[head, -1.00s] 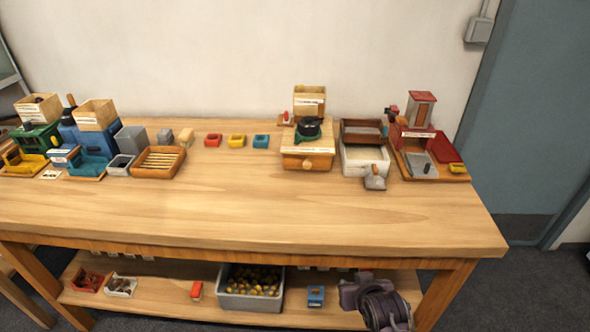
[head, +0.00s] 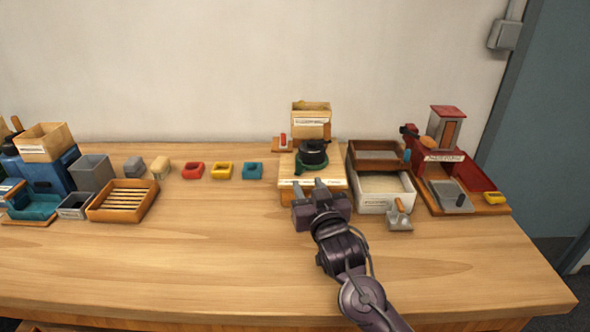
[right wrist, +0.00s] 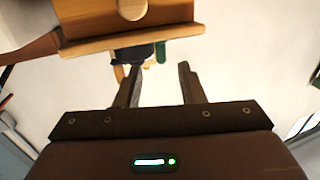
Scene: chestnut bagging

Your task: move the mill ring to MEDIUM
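The mill (head: 284,190) is a light wooden box at the back right of the table, with a wooden hopper (head: 311,114) behind it. On its top is a green ring-like part (head: 301,167) under a black round part (head: 313,147); the setting marks are too small to read. My right gripper (head: 309,187) is just in front of the mill and covers part of its front. In the right wrist view its two fingers (right wrist: 161,84) are apart with nothing between them, and the mill's wooden box (right wrist: 95,20) shows above them. My left gripper is not in view.
A white bin (head: 385,200) with a brown tray behind it and a small scoop (head: 400,217) stand right of the mill. A red station (head: 480,177) is further right. Small red, yellow and blue trays (head: 222,170) lie left. The table's front is clear.

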